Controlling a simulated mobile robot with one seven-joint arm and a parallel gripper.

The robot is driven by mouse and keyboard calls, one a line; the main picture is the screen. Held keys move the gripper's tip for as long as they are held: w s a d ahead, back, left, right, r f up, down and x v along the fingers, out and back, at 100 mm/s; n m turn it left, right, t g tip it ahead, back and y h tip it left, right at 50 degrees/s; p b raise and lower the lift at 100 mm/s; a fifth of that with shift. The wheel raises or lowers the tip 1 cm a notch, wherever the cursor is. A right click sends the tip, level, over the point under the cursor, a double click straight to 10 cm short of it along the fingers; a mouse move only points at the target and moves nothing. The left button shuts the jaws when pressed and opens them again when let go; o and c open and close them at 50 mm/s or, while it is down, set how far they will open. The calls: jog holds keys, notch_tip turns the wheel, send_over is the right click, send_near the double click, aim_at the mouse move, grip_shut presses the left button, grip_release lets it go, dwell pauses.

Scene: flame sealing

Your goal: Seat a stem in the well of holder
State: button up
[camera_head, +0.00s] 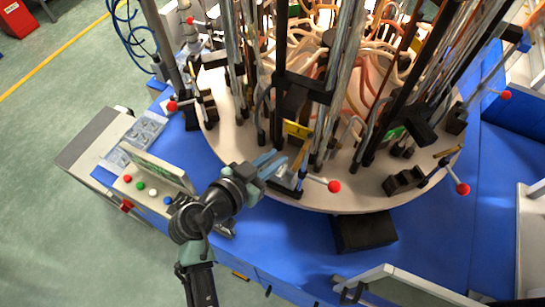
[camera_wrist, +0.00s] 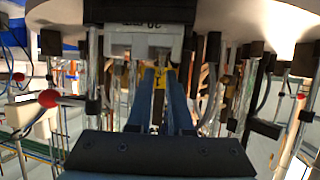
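My gripper (camera_head: 277,161) is at the near edge of the round machine plate, low among the upright rods. Its two blue fingers also show in the wrist view (camera_wrist: 160,78), a narrow gap apart; a yellow tag shows beyond the gap, and I see nothing clearly gripped. A pale grey block (camera_wrist: 143,42) with upside-down lettering lies just beyond the fingertips; it may be part of a holder, but I cannot tell. A small metal-and-black fixture (camera_head: 287,183) stands beside the fingers on the plate. Several clear tubes stand around; I cannot tell which is the stem. Any well is hidden.
The beige round plate (camera_head: 232,140) carries dense rods, hoses and clamps. A red-knobbed lever (camera_head: 334,186) sticks out right of my gripper. A button panel (camera_head: 146,188) stands at the left. The blue deck (camera_head: 290,235) in front is mostly clear.

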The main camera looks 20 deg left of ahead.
jog(key=shift+s, duration=0.2)
jog(key=shift+p+v, duration=0.4)
jog(key=shift+v, duration=1.6)
jog(key=o, duration=0.6)
jog(key=shift+c, duration=0.2)
jog(key=shift+s+r, duration=0.1)
jog(key=shift+r, duration=0.05)
jog(key=s+r+p, duration=0.1)
jog(key=r+p, duration=0.1)
jog(key=s+r+p, duration=0.1)
jog(key=r, duration=0.1)
jog(key=shift+s+a, duration=0.3)
jog(key=shift+a, duration=0.05)
